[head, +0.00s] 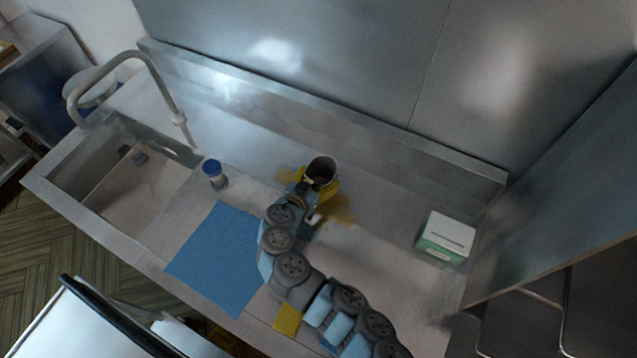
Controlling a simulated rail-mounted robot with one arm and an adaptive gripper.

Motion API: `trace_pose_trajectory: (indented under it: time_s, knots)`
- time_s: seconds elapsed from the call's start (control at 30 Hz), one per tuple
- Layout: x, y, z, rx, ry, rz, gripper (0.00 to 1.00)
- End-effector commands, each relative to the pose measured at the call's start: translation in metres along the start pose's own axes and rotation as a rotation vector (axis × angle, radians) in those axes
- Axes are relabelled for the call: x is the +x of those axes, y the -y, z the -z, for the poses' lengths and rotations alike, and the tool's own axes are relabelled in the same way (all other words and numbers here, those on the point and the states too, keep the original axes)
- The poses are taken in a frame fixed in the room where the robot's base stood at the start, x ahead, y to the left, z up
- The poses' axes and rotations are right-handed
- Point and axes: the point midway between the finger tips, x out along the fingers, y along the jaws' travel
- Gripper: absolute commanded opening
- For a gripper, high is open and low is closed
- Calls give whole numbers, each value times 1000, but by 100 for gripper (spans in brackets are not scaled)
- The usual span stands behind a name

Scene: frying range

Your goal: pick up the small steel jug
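The small steel jug (323,167) stands on the steel counter near the middle of the head view, its dark round opening facing up. My arm reaches up from the bottom right, and my gripper (314,188) is at the near side of the jug. The gripper's fingers are small, dark and partly hidden by the arm, so I cannot tell whether they are open or touch the jug. Yellow patches show on both sides of the jug and gripper; part of them is hidden by the arm.
A blue mat (217,258) lies left of my arm. A blue-lidded jar (214,174) stands beside the sink (120,190) with its tall tap (165,95). A green and white box (445,238) stands at the right. A raised steel edge runs along the counter's back.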

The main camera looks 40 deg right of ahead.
Motion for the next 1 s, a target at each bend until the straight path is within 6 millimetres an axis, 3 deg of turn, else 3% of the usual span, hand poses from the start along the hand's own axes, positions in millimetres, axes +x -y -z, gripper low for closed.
trace_pose_trajectory:
  time_s: [0.07, 0.53, 0.77, 1.0]
  knots:
    - [0, 0, 0, 0, 1, 0, 42]
    - [-1, 0, 4, 1, 0, 0, 41]
    - [-10, 0, 28, 6, -2, 1, 41]
    - [-37, -13, 44, 3, -1, 3, 41]
